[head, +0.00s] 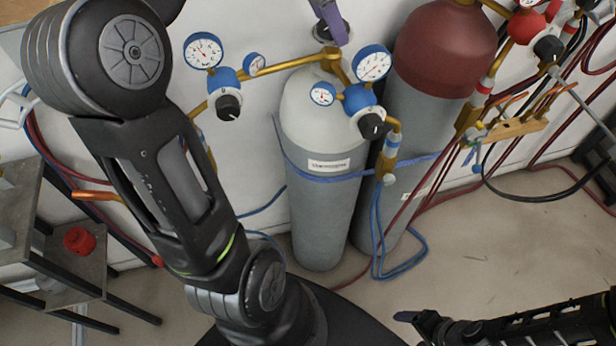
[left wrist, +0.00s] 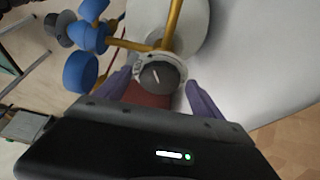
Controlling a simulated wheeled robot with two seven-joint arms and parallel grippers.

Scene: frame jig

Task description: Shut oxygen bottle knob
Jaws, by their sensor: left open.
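A grey bottle with a pale shoulder (head: 320,215) stands against the wall, and I take it as the oxygen bottle. In the left wrist view, the knob (left wrist: 158,76) has a white mark and sits between the two purple fingers. My left gripper (left wrist: 160,88) is open around it; I cannot tell whether the fingers touch it. My right arm lies low at the right, with a dark tip (head: 408,316) seen edge-on.
Blue regulators with gauges (head: 372,64) flank the knob on brass pipes. A red-topped bottle (head: 445,45) stands close at the right, with hoses and a brass manifold (head: 515,128) beyond. A stand with a red knob (head: 79,240) is at the left.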

